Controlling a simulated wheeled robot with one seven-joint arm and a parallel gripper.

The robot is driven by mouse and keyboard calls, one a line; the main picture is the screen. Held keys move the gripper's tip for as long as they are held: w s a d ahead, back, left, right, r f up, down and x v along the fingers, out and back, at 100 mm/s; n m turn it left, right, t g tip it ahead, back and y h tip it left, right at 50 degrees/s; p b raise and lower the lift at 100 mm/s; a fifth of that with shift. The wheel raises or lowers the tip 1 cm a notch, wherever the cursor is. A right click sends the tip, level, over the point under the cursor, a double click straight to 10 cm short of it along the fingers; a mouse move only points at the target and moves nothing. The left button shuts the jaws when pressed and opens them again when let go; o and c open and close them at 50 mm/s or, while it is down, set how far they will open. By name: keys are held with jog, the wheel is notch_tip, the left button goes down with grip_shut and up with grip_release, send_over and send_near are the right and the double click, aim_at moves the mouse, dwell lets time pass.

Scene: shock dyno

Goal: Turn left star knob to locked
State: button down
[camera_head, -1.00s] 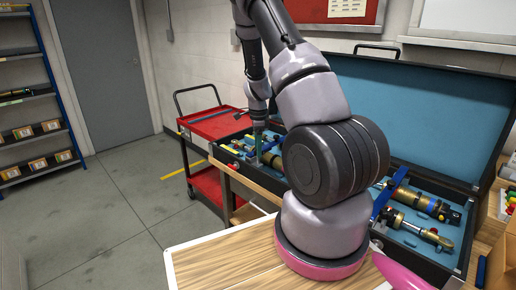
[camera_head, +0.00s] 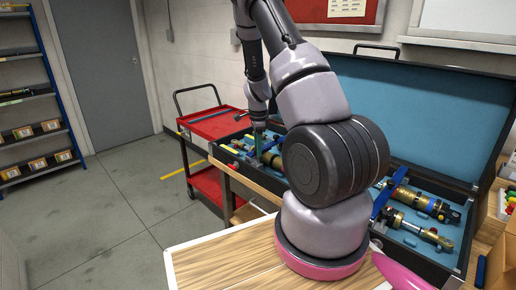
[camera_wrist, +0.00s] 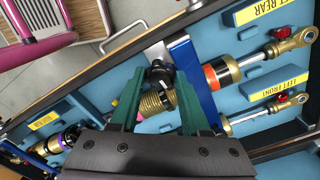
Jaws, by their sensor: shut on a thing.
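The black star knob (camera_wrist: 158,72) sits in the middle of the wrist view, beside a blue clamp bar (camera_wrist: 203,100) that crosses a shock absorber (camera_wrist: 155,102). My gripper (camera_wrist: 160,77) has its two green fingers on either side of the knob and is shut on it. The fingers partly cover the shock's gold coil. No marking that tells the knob's locked or unlocked position can be made out. In the head view my gripper (camera_head: 259,143) reaches down into the left end of the open case (camera_head: 235,172). The knob is too small to tell there.
The wrist view shows yellow labels reading LEFT REAR (camera_wrist: 263,10) and LEFT FRONT (camera_wrist: 275,88) on blue foam. The case's raised lid (camera_head: 425,115) stands behind my arm. A red cart (camera_head: 213,125) is left of the case. A wooden worktop (camera_head: 225,265) is in front.

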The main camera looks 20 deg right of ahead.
jog(key=n, duration=0.8)
jog(key=shift+n, duration=0.3)
jog(key=n, duration=0.4)
jog(key=shift+n, duration=2.1)
jog(key=shift+c, duration=1.9)
grip_release()
jog(key=shift+r, duration=0.1)
notch_tip(320, 180, up, 11)
jog(key=shift+f, duration=0.2)
